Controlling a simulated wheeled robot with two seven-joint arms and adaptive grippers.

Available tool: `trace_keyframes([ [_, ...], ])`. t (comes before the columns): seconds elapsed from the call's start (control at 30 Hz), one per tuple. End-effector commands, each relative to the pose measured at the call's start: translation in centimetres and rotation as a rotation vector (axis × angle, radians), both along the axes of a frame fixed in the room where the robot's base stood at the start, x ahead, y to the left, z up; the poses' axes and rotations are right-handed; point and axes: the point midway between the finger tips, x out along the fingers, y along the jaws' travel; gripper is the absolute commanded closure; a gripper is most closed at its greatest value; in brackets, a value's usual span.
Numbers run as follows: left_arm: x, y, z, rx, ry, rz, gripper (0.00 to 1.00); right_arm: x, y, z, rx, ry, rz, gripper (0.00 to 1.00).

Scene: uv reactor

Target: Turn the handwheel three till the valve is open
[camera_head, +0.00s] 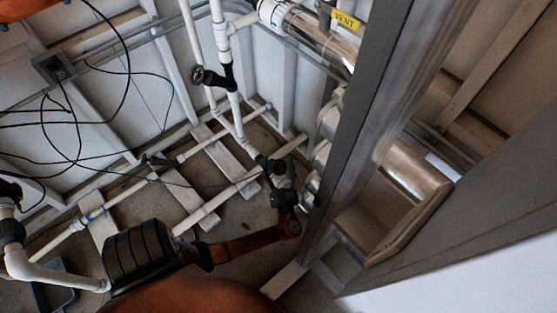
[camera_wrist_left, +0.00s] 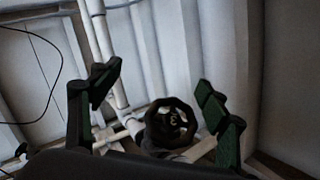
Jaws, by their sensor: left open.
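A black handwheel (camera_wrist_left: 170,124) shows in the left wrist view, low and just right of centre, with a pale mark on its hub. My left gripper (camera_wrist_left: 158,92) is open, its two green-and-black fingers standing apart on either side of the wheel in that view. The jaws hold nothing, and a gap to the wheel seems to remain. In the head view my left gripper (camera_head: 276,164) is right of centre by the white pipes. A dark handwheel (camera_head: 211,78) sits on an upright white pipe there. I cannot tell which wheel is number three. My right gripper is out of view.
White pipes (camera_head: 217,205) run low across the floor, with a small dark valve (camera_head: 159,163) on one. A grey post (camera_head: 369,110) stands close right of my gripper, beside shiny ducts. Black cables (camera_head: 75,120) hang at left. A yellow VENT label (camera_head: 345,21) is at top.

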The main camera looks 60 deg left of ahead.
Motion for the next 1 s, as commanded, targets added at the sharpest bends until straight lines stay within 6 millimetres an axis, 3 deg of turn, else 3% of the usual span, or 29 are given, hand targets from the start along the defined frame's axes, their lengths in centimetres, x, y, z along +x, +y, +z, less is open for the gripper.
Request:
trace_keyframes([
  [0.23,-0.1,0.0,2.6,-0.001,0.0,0.0,0.3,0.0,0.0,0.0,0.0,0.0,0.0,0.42],
  [0.57,0.0,0.0,3.0,0.0,0.001,0.001,0.3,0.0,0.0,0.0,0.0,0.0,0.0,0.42],
  [0.67,-0.4,0.2,2.8,-0.014,-0.008,0.005,0.37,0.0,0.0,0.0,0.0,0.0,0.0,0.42],
  [0.77,-2.3,1.0,2.0,-0.096,-0.065,0.03,0.42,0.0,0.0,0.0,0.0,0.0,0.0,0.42],
  [0.83,-4.9,2.0,0.8,-0.211,-0.147,0.069,0.42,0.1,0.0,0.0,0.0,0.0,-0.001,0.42],
  [0.97,-12.2,3.7,-2.4,-0.513,-0.386,0.208,0.42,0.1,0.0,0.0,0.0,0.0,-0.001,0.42],
  [1.0,-14.8,3.9,-3.6,-0.619,-0.478,0.271,0.42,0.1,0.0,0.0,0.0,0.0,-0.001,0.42],
])
